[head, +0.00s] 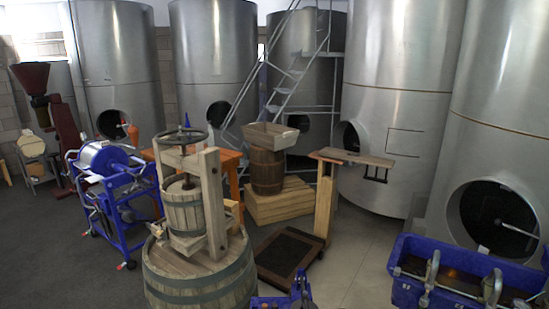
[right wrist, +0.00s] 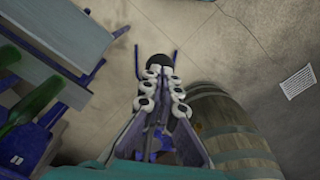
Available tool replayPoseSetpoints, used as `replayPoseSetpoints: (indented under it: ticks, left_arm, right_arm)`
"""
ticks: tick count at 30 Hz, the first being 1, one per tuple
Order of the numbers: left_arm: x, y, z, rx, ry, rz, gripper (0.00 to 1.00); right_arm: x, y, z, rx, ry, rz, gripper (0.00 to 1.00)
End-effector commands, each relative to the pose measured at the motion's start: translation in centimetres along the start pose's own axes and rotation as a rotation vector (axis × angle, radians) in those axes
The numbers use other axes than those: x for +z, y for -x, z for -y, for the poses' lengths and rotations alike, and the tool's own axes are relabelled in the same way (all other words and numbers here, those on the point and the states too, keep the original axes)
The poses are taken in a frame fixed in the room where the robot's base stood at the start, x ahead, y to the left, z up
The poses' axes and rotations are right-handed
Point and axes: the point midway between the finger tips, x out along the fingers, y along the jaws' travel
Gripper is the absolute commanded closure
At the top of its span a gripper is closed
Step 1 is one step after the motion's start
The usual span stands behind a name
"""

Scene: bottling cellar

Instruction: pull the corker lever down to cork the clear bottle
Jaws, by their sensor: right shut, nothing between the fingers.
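My right gripper (right wrist: 161,84) is shut and empty in the middle of the right wrist view, its fingers above the floor. Thin blue bars (right wrist: 137,62) and a dark rounded part show just beyond the fingertips; I cannot tell whether they belong to the corker. In the head view, a small blue part (head: 301,287) is cut off by the bottom edge; I cannot tell what it is. I cannot make out the corker lever or the clear bottle in either view. My left gripper is not in view.
The right wrist view shows green bottles (right wrist: 42,98) at left, a barrel (right wrist: 228,135) at lower right and a paper (right wrist: 298,82). The head view shows a wooden press (head: 184,215) on a barrel, a blue wheeled machine (head: 102,158), a blue bin (head: 405,292) and steel tanks (head: 400,60).

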Motion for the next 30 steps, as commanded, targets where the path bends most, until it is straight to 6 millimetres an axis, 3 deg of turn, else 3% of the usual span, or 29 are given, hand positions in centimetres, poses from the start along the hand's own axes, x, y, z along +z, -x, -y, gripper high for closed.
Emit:
replayPoseSetpoints:
  ticks: [15, 30]
  left_arm:
    - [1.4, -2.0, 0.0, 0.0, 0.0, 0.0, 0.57]
    - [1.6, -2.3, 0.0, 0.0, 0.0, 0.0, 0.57]
  right_arm:
    - [0.3, -2.7, 0.0, 0.0, 0.0, -0.001, 1.0]
    - [0.4, -3.0, 0.0, 0.0, 0.0, -0.001, 1.0]
